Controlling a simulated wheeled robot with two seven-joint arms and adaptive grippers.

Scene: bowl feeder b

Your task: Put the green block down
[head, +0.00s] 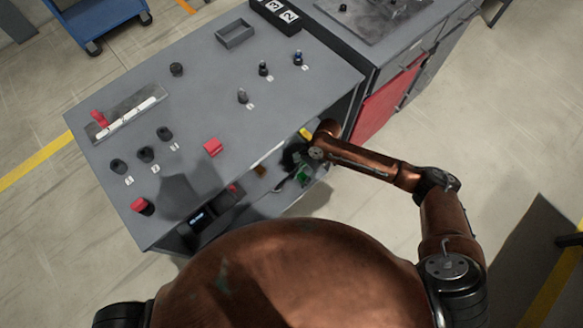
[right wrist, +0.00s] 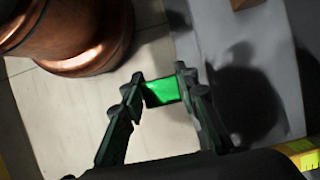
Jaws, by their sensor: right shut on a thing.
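The green block (right wrist: 162,92) is between the fingertips of my right gripper (right wrist: 160,90) in the right wrist view, and the gripper is shut on it. In the head view the green block (head: 303,174) shows small at the front opening of the grey console, beside the dark fingers of my right gripper (head: 296,176). The block is at the edge of the shelf under the console top; I cannot tell whether it touches the shelf. My left gripper is not in view.
The grey console top (head: 210,100) carries knobs, switches and red buttons. A brown block (head: 260,170) lies on the shelf below. A yellow thing (right wrist: 305,158) shows at the lower right of the wrist view. A red panel (head: 385,102) is to the right.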

